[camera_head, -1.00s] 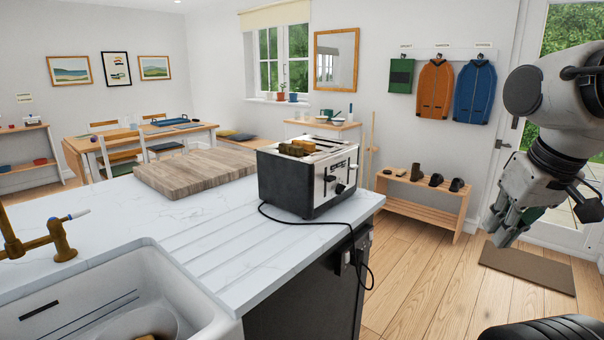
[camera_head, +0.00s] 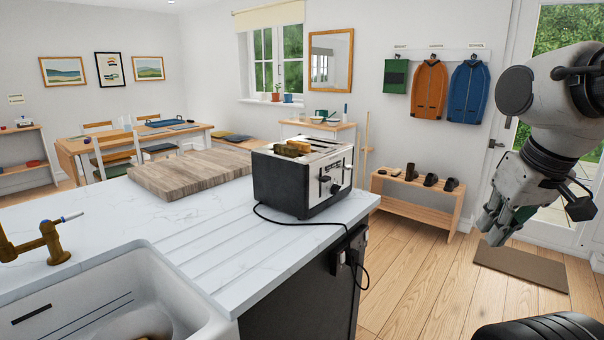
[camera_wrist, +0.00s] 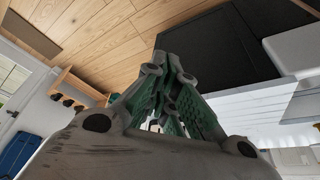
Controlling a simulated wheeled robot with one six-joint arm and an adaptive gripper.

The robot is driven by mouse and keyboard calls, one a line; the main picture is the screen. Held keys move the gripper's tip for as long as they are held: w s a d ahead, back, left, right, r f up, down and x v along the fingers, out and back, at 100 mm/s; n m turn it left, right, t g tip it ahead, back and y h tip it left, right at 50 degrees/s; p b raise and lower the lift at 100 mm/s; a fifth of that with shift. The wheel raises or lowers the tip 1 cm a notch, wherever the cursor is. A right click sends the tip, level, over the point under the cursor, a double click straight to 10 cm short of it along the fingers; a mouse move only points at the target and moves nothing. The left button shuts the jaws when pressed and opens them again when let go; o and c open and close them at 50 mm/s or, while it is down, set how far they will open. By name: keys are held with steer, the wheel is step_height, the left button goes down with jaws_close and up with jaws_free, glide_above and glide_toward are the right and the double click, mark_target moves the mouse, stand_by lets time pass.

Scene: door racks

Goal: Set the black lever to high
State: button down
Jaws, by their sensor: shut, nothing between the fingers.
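A silver and black toaster (camera_head: 288,185) stands on the white counter near its right end, with toast showing in its top slots. Its right-hand end face carries small dark controls, and a black lever (camera_head: 325,179) seems to stick out there; its exact setting is too small to tell. My gripper (camera_head: 490,234) hangs to the right of the toaster, well apart from it, over the floor side. The wrist view shows the closed, empty fingers (camera_wrist: 165,75). The toaster is not clearly seen in the wrist view.
A wooden board (camera_head: 190,176) lies behind and left of the toaster. A black cord (camera_head: 300,221) runs from the toaster over the counter edge to a socket. The sink (camera_head: 120,290) is at front left. Open floor (camera_head: 420,270) lies between counter and gripper; a low shoe bench (camera_head: 420,205) stands behind.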

steer(key=c, duration=1.9)
jaws_free()
steer(key=o, duration=0.3)
steer(key=shift+d+f, duration=0.1)
steer(key=shift+f, duration=0.25)
steer(key=o, duration=0.6)
step_height(320, 180, down, 6)
steer(key=w+d+g, duration=0.1)
steer(key=w+g, duration=0.1)
steer(key=g, duration=0.1)
steer(key=shift+d+g, duration=0.3)
steer(key=shift+d, duration=0.1)
steer(key=w+f+n+t, duration=0.25)
steer(key=w+f, duration=0.55)
steer(key=w, duration=0.5)
steer(key=w+f+n+t, duration=0.25)
steer(key=w+f, duration=0.55)
steer(key=w, duration=0.4)
steer(key=n+t+y, duration=0.4)
steer(key=t+y, duration=0.3)
steer(key=y, duration=0.6)
glide_toward(329, 179)
steer(key=a, duration=0.1)
steer(key=x, duration=0.8)
steer(key=shift+w, duration=0.3)
